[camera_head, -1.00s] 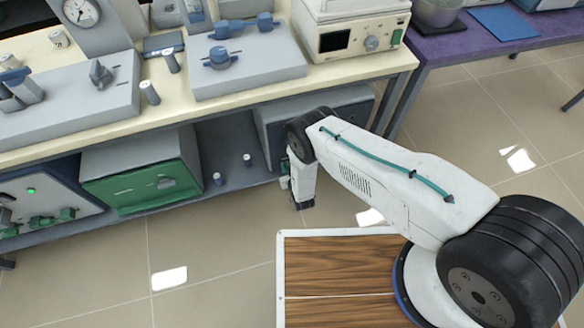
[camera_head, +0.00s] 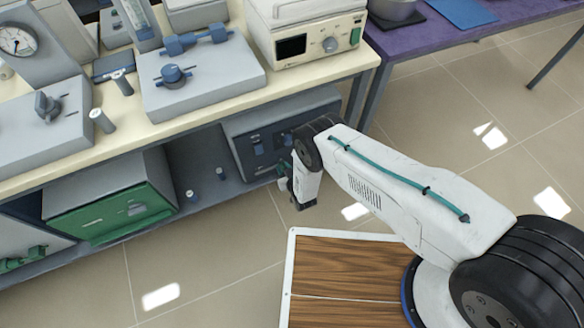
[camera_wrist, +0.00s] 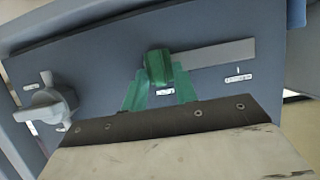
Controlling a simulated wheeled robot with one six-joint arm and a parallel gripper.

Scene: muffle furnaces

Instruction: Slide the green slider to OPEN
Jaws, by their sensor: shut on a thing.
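In the wrist view, the green slider (camera_wrist: 157,68) sits at the left end of a pale straight track (camera_wrist: 215,54) on a blue-grey panel (camera_wrist: 110,60). The bare track runs to the right of the slider. My gripper (camera_wrist: 160,88) is at the slider, with its green fingers on either side, shut on it. Small white labels lie below the slider and below the track's right part; their text is too small to read. In the head view, my gripper (camera_head: 284,184) is low at the front of a grey unit (camera_head: 262,138) on the lower shelf. The slider cannot be made out there.
A grey knob (camera_wrist: 45,105) is left of the slider on the same panel. A green-fronted box (camera_head: 110,213) stands further left on the lower shelf. The bench top (camera_head: 205,108) overhangs the unit. The floor (camera_head: 230,250) in front is clear.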

